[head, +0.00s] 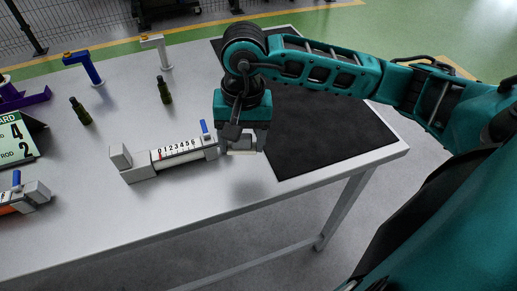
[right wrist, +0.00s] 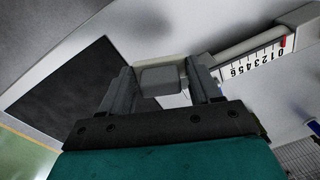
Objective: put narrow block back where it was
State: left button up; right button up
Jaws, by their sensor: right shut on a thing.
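My right gripper (head: 241,146) hangs over the grey table beside the right end of a white measuring device. It is shut on a pale block, taken to be the narrow block (head: 242,152), which is mostly hidden by the fingers. In the right wrist view the block (right wrist: 160,78) sits between the two fingers of the gripper (right wrist: 160,82), with a pale beige edge beyond it. The block appears above the table, with a soft shadow below. My left gripper is not in view.
The measuring device (head: 183,152) has a 0–6 scale, a grey end block and a blue lever. A black mat (head: 325,130) covers the table's right part. Dark green bottles (head: 164,90), stands (head: 85,68) and a sign (head: 14,138) are left. Bare table lies in front.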

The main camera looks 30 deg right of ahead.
jog(key=r+m, duration=0.2)
jog(key=m, duration=0.2)
jog(key=d+r+m, duration=0.1)
jog(key=r+m, duration=0.1)
jog(key=m, duration=0.2)
jog(key=r+m, duration=0.1)
jog(key=m, duration=0.4)
jog(key=shift+w+d+r+h, duration=0.2)
jog(key=shift+r+h, duration=0.2)
notch_tip(320, 180, up, 6)
jog(key=d+m, duration=0.2)
jog(key=m, duration=1.3)
jog(key=m+b, duration=0.3)
jog(key=m, duration=0.1)
send_over(259, 165)
jog(key=shift+g, duration=0.3)
notch_tip(259, 165, down, 13)
jog(key=shift+s+f, duration=0.1)
jog(key=shift+f, duration=2.45)
jog(key=shift+f, duration=0.35)
jog(key=o, duration=1)
